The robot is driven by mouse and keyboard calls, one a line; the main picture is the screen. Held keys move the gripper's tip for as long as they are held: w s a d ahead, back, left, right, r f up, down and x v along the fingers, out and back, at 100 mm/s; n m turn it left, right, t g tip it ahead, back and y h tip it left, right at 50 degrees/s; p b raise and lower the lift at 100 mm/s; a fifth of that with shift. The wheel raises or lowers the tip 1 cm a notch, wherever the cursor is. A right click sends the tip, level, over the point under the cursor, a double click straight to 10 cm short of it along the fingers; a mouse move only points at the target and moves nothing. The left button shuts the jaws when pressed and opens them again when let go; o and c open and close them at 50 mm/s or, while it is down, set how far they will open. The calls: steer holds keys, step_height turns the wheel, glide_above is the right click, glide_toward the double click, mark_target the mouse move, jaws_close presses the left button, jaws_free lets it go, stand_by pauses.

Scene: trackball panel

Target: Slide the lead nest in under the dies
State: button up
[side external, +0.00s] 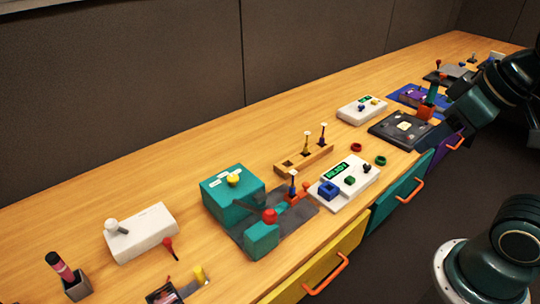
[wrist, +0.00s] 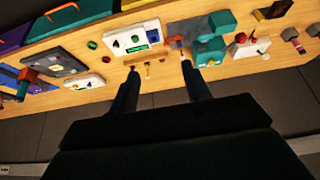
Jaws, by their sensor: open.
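A teal press (side external: 220,188) with a yellow knob stands on a dark grey base (side external: 280,222); it also shows in the wrist view (wrist: 210,52). An orange-red piece (side external: 303,187), which looks like the lead nest, lies at the base's right, outside the press body. A small upright blue lead (side external: 292,188) with a pale top stands at it. The dies are too small to make out. My gripper (wrist: 159,68) is open and empty, its two dark fingers apart, well away from the press.
A white box with a green READY display (side external: 336,172) sits right of the nest. A wooden rack (side external: 290,165) holding upright pieces stands behind. A dark panel (side external: 380,130) lies farther right. A white box with a lever (side external: 150,235) is left. Bare bench runs along the wall.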

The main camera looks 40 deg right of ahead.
steer(key=c, duration=0.4)
steer(key=m+g, duration=0.6)
steer(key=m, duration=0.8)
glide_above(306, 183)
step_height(306, 183, down, 14)
steer(key=shift+f, duration=0.15)
steer(key=shift+c, duration=0.2)
steer(key=shift+f, duration=0.1)
step_height(306, 183, down, 14)
steer(key=shift+r, duration=0.25)
